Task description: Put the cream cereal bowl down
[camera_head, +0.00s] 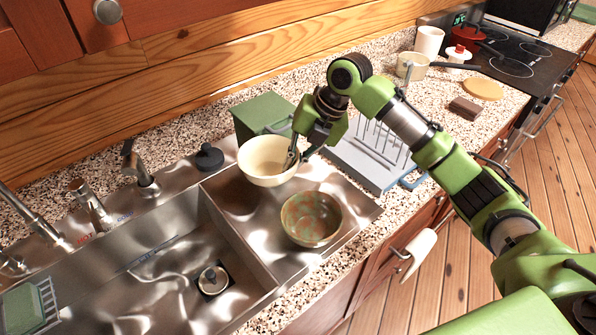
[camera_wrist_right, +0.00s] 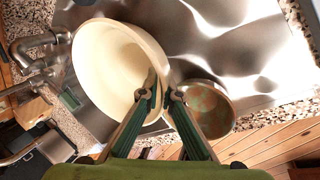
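The cream cereal bowl (camera_head: 260,160) is at the back of the steel drainboard (camera_head: 352,215), opening up. My right gripper (camera_head: 295,157) is shut on its right rim, one finger inside and one outside. The wrist view shows the same grip (camera_wrist_right: 165,94) on the bowl (camera_wrist_right: 105,62). A dark shadow lies on the steel below the bowl; I cannot tell for sure whether its base touches. My left gripper is not in view.
A mottled green-brown bowl (camera_head: 312,218) stands on the drainboard, in front and to the right. A green box (camera_head: 262,113) is behind, a grey dish rack (camera_head: 368,155) to the right, and a sink basin (camera_head: 185,275) to the left. A black-capped item (camera_head: 208,157) stands near the tap.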

